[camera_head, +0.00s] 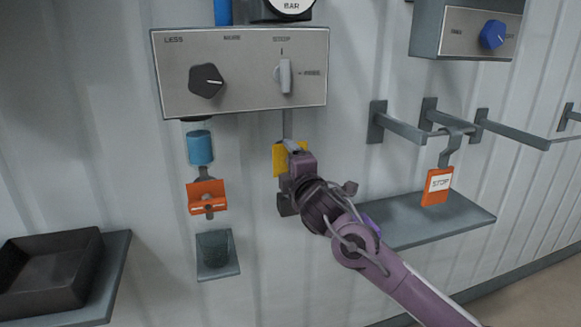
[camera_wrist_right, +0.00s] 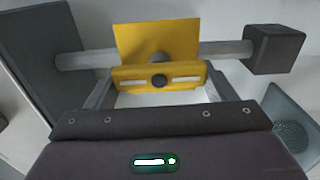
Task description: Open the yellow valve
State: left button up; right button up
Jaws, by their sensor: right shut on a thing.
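The yellow valve (camera_head: 279,160) is on the wall below the control panel, partly hidden behind my right gripper (camera_head: 292,150). In the right wrist view the yellow valve (camera_wrist_right: 157,44) shows as a yellow plate with a yellow handle and dark centre knob in front of a horizontal grey pipe. My right gripper (camera_wrist_right: 158,88) is shut on the yellow handle, with one finger at each end of it. My left gripper is not in view.
An orange valve (camera_head: 207,197) is to the left, under a blue cylinder (camera_head: 200,148). The control panel (camera_head: 240,95) is just above. To the right are wall hooks (camera_head: 400,127), an orange STOP tag (camera_head: 437,186) and a grey shelf (camera_head: 430,222). A dark tray (camera_head: 85,240) stands at lower left.

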jog(key=shift+f, duration=0.15)
jog(key=o, duration=1)
jog(key=shift+b+v, duration=1.05)
jog(key=shift+v, duration=2.9)
